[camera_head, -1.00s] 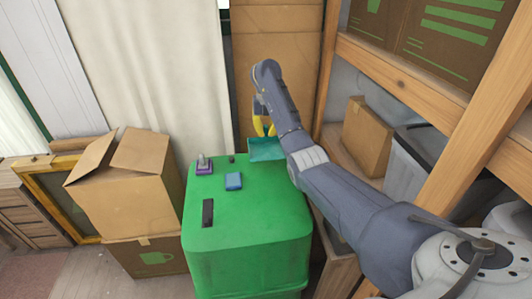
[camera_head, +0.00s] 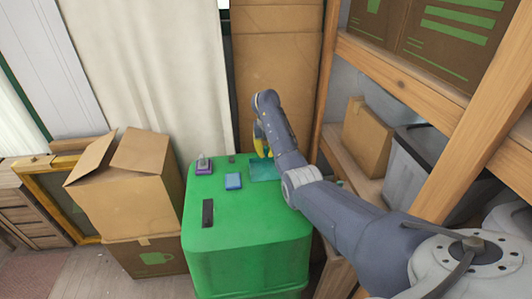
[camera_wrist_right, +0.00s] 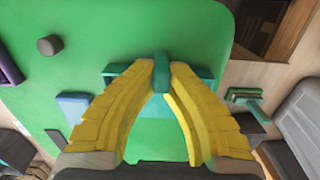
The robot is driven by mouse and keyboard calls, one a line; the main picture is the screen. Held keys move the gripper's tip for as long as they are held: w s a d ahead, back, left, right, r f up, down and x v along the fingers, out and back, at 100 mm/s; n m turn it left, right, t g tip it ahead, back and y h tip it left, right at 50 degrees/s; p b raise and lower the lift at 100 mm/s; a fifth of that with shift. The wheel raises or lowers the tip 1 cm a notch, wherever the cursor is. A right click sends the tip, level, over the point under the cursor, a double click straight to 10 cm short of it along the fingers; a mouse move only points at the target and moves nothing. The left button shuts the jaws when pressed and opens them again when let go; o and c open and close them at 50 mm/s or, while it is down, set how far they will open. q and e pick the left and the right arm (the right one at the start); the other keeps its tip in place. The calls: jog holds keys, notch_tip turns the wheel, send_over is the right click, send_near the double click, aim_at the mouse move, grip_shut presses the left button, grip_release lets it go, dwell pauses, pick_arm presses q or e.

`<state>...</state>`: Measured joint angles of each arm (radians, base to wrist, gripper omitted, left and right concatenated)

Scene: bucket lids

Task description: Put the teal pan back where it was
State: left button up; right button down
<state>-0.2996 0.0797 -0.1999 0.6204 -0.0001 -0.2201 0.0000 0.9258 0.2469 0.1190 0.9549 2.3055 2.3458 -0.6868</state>
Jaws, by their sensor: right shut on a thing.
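The teal pan (camera_head: 264,170) is at the right back part of the green top (camera_head: 240,219), partly hidden by my arm. My right gripper (camera_head: 263,147) is over the pan, its yellow fingers pointing down. In the right wrist view, the fingertips (camera_wrist_right: 161,80) are shut on the pan's upright teal handle (camera_wrist_right: 161,66). The pan's body (camera_wrist_right: 203,74) shows on both sides of the fingers. It is low over the green top or resting on it; I cannot tell which. My left gripper is not in view.
A purple item (camera_head: 203,170), a blue block (camera_head: 233,181), a dark bar (camera_head: 208,213) and a small dark cylinder (camera_head: 231,159) are on the green top. Cardboard boxes (camera_head: 128,190) stand at left. Wooden shelving (camera_head: 428,83) is at right. The front of the top is clear.

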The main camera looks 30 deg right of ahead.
aim_at(266, 157)
jog(key=shift+f, duration=0.1)
jog(key=c, duration=1.5)
grip_release()
jog(key=shift+o, duration=0.2)
notch_tip(266, 157, up, 12)
jog(key=shift+s+a, duration=0.15)
jog(key=shift+s, duration=0.1)
